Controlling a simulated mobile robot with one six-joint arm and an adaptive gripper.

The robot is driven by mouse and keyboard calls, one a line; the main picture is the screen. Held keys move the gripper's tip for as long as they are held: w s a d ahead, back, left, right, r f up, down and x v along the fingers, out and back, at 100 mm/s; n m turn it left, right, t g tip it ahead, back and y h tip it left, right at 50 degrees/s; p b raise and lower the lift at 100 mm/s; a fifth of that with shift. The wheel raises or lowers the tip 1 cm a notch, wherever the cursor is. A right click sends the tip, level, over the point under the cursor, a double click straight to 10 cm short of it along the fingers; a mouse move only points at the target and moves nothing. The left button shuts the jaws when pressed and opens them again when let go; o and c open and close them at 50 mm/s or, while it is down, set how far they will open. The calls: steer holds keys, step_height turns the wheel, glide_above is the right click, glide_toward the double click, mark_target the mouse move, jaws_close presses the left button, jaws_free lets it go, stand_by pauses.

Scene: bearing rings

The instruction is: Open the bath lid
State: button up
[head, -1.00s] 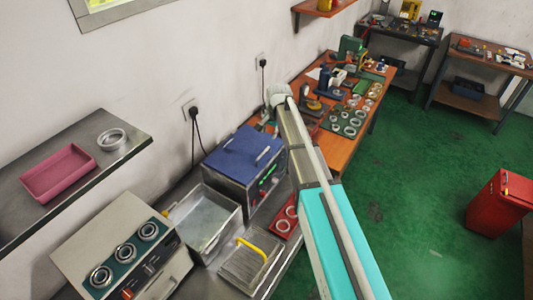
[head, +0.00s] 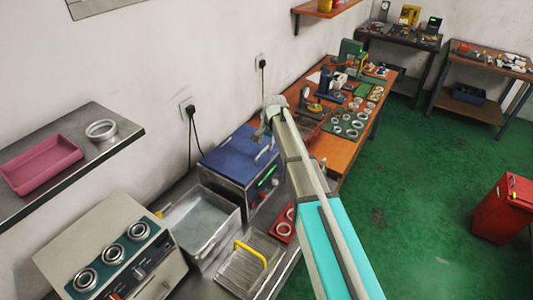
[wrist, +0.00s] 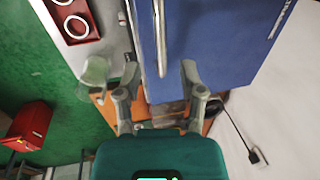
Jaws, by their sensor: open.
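The bath is a metal box with a blue lid (head: 232,150), shut, on the bench in the head view. The lid has a pale bar handle (head: 265,151). In the wrist view the blue lid (wrist: 220,40) fills the upper middle, and the handle (wrist: 160,35) runs up the picture between the lines of my two fingers. My gripper (wrist: 160,70) is open and empty, with one finger on each side of the handle's line. In the head view my gripper (head: 267,133) is close above the lid's far side. I cannot tell whether it touches the handle.
An open metal basin (head: 203,222) and a rack with a yellow handle (head: 250,262) stand in front of the bath. A red tray of rings (head: 284,226) lies beside it. A grey unit with rings (head: 112,255) stands at the left. A wall cable hangs behind.

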mark_target(264, 151)
steer(key=shift+w+a+f+b, duration=0.1)
steer(key=shift+a+f+b, duration=0.05)
steer(key=shift+f+b, duration=0.7)
steer(key=shift+w+a+f+b, duration=0.1)
steer(key=shift+a+f+b, duration=0.05)
steer(key=shift+f+b, duration=0.65)
steer(key=shift+f, duration=0.15)
jaws_close()
steer(key=shift+d, duration=0.15)
steer(key=shift+p, duration=0.3)
